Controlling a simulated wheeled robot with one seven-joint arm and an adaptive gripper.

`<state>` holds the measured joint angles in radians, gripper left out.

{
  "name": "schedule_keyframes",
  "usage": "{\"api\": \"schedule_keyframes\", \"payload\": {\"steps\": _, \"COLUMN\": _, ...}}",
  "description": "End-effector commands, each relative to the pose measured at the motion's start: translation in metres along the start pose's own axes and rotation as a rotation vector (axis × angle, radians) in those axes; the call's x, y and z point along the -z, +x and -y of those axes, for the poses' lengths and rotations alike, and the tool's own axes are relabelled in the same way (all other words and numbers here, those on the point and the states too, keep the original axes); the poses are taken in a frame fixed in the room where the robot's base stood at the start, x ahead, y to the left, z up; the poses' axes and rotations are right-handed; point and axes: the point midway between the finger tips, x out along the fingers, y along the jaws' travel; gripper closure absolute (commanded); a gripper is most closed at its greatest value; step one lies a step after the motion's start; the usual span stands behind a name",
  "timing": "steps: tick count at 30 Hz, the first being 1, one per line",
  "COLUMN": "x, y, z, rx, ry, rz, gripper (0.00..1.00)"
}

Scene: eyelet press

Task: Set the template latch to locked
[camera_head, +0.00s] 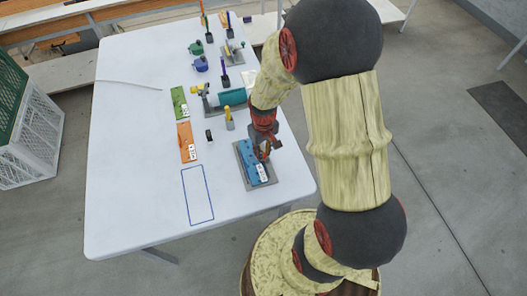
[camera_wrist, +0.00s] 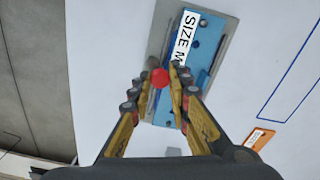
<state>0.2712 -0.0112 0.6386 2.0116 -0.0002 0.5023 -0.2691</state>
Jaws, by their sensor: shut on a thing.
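A blue template (camera_head: 252,174) with a white label lies on a grey base plate (camera_head: 240,167) near the table's right edge. In the wrist view the label on the blue template (camera_wrist: 207,42) reads "SIZE M", partly cut off by my finger. A round red knob (camera_wrist: 160,77), seemingly the latch's handle, sits beside the template over the grey plate. My gripper (camera_wrist: 160,84) is closed around the red knob, one finger on each side. In the head view my gripper (camera_head: 262,151) is down at the plate and hides the knob. The latch's lock marks cannot be made out.
An orange plate (camera_head: 187,142) and a green plate (camera_head: 179,102) lie left of the base plate. A blue outlined rectangle (camera_head: 198,195) is empty. A yellow-topped post (camera_head: 229,117) and a teal block (camera_head: 233,97) stand beyond my gripper. The table's front left is clear.

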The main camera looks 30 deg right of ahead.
Motion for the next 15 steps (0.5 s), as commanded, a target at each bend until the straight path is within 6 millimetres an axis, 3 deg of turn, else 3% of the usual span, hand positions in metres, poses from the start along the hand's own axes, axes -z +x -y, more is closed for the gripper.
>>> {"api": "schedule_keyframes", "payload": {"steps": 5, "x": 0.0011, "y": -0.0008, "z": 0.0001, "rx": 0.0, "ry": 0.0, "rz": -0.002, "gripper": 1.0}}
{"api": "schedule_keyframes", "payload": {"steps": 6, "x": 0.0011, "y": -0.0008, "z": 0.0001, "rx": 0.0, "ry": 0.0, "rz": -0.002, "gripper": 0.81}}
{"api": "schedule_keyframes", "payload": {"steps": 15, "x": 0.0003, "y": -0.0003, "z": 0.0001, "rx": 0.0, "ry": 0.001, "rz": -0.001, "gripper": 0.64}}
